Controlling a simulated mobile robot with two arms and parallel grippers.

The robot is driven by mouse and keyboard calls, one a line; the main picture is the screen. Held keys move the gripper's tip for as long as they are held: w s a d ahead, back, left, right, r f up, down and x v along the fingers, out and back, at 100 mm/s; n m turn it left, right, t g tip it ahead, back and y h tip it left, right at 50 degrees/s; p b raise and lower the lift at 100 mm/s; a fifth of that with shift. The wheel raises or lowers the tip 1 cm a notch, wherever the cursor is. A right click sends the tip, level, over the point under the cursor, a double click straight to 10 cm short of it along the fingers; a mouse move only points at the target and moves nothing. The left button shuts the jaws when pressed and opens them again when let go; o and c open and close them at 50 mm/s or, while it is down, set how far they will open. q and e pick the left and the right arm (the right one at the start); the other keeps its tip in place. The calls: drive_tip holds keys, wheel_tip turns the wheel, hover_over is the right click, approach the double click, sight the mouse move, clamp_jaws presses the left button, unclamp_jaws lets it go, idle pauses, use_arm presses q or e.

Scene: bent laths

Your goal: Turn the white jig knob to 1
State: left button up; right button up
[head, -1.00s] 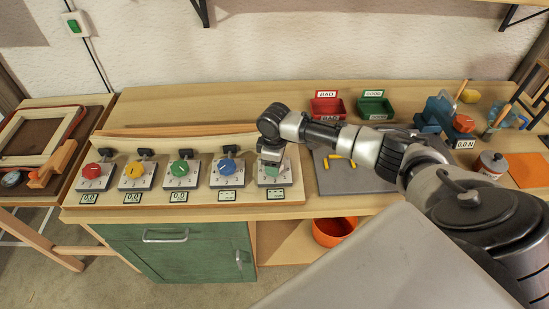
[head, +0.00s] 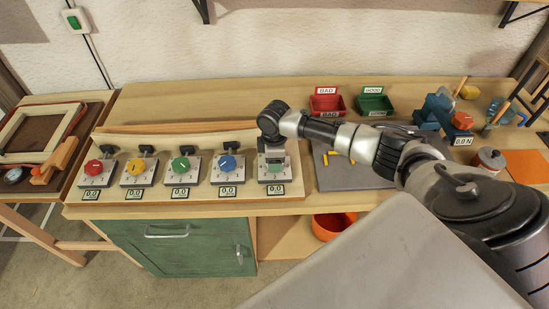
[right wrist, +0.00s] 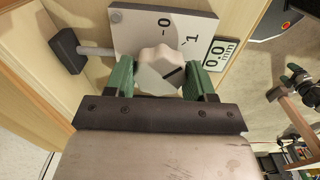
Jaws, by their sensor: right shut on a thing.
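The white jig knob (right wrist: 158,68) sits on a pale dial plate (right wrist: 130,22) with the marks 0 and 1 in view. A short dark line on the knob slants toward the plate's right side, below the 1. My right gripper (right wrist: 162,80) is shut on the knob, one green finger at each side. In the head view the right gripper (head: 273,160) covers this knob at the right end of the jig row. My left gripper is not in view.
Jigs with red (head: 94,167), yellow (head: 136,166), green (head: 180,164) and blue (head: 227,162) knobs stand to the left. A grey mat (head: 345,178) lies to the right. Red (head: 327,105) and green (head: 374,105) bins stand behind it.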

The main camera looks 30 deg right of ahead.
drive_tip(key=o, duration=0.9)
drive_tip(key=shift+r, duration=0.15)
wheel_tip(320, 180, up, 11)
drive_tip(key=shift+f+b, duration=0.2)
drive_tip(key=shift+b, duration=0.75)
